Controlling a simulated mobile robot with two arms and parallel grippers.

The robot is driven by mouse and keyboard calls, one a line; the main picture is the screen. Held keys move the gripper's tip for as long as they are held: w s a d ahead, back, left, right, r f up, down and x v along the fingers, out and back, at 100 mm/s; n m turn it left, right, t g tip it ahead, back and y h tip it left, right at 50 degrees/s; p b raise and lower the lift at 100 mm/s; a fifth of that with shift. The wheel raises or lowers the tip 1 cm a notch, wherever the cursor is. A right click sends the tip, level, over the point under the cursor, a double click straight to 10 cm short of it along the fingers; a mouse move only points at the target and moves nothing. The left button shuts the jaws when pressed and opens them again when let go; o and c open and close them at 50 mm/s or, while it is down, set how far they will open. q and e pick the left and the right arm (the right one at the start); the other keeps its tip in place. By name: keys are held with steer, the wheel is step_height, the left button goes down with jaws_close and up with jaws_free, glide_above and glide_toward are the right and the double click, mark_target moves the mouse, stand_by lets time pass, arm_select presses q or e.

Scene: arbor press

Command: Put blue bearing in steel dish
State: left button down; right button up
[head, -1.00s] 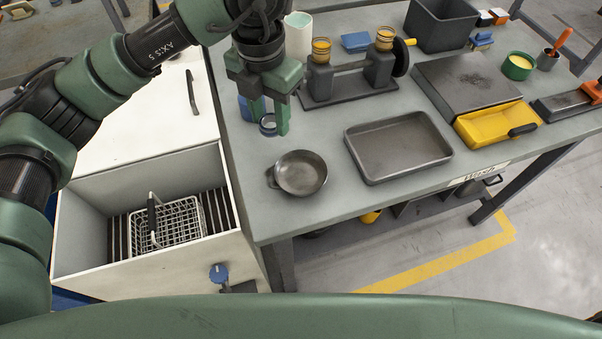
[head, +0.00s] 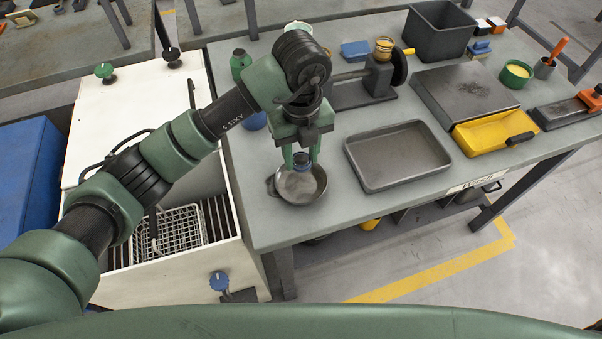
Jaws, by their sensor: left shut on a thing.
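My left gripper (head: 301,163) is over the small round steel dish (head: 313,194) near the left front of the grey bench. It is shut on the blue bearing (head: 301,158), a small dark blue ring between its fingertips. The bearing shows against the far part of the dish; I cannot tell whether it touches the dish. The dish has a small lug on its left side, and its floor shows bare. My right gripper is not in view.
A large grey tray (head: 442,166) lies right of the dish on the bench (head: 262,222). The press (head: 378,80) stands behind, partly hidden by my arm. A yellow tray (head: 481,134) and a dark bin (head: 462,46) are farther right. A white tank with a wire basket (head: 187,229) is at left.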

mark_target(301, 185)
arm_select(q)
step_height(301, 185, down, 8)
steer(key=shift+r+p, duration=0.15)
steer(key=shift+p, duration=0.6)
steer(key=shift+f, duration=0.2)
steer(key=shift+f, duration=0.2)
steer(key=c, duration=1.1)
jaws_free()
steer(key=shift+c, duration=0.2)
steer(key=shift+r, duration=0.1)
